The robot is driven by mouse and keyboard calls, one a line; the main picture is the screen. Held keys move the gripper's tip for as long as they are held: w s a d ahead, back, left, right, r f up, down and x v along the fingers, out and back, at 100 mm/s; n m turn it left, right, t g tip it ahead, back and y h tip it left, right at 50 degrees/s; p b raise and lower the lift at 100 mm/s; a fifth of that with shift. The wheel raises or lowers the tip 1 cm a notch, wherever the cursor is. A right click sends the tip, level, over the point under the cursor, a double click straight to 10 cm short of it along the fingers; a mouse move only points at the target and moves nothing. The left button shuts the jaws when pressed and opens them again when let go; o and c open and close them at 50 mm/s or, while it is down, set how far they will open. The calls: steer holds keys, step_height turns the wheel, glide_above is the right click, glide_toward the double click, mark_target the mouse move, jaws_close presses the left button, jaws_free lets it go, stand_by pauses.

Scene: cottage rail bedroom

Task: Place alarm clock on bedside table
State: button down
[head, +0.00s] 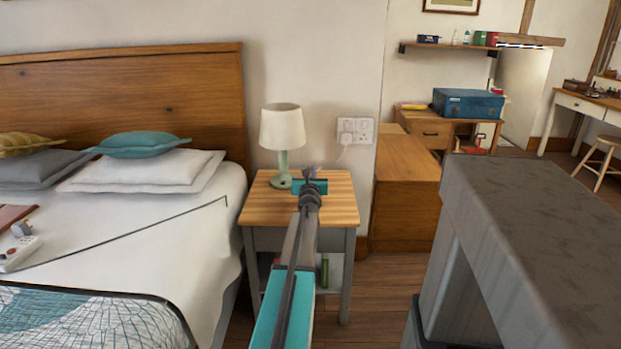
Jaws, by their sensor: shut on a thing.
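The bedside table (258,206) has a light wood top, grey legs and an open lower shelf. It stands between the bed and the wall corner. My arm reaches forward over its front edge, and my gripper (310,177) is over the right part of the top, to the right of the lamp. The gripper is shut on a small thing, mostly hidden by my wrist. Only a small bluish bit shows there, probably the alarm clock (318,172), but too small to be sure. I cannot tell whether it touches the table top.
A green lamp (282,130) with a cream shade stands at the table's back left. A wall socket (355,130) with a plug is behind. The bed (150,225) is at left. A large grey block-like surface (540,215) fills the near right. Bare top shows at front left.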

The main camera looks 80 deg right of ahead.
steer(key=shift+f, duration=0.2)
stand_by(0.3)
steer(key=c, duration=1.8)
jaws_free()
steer(key=shift+c, duration=0.2)
steer(key=shift+a+r, duration=0.1)
steer(key=s+a, duration=0.1)
steer(key=a, duration=1)
steer(key=shift+s+a, duration=0.2)
steer(key=shift+a, duration=0.2)
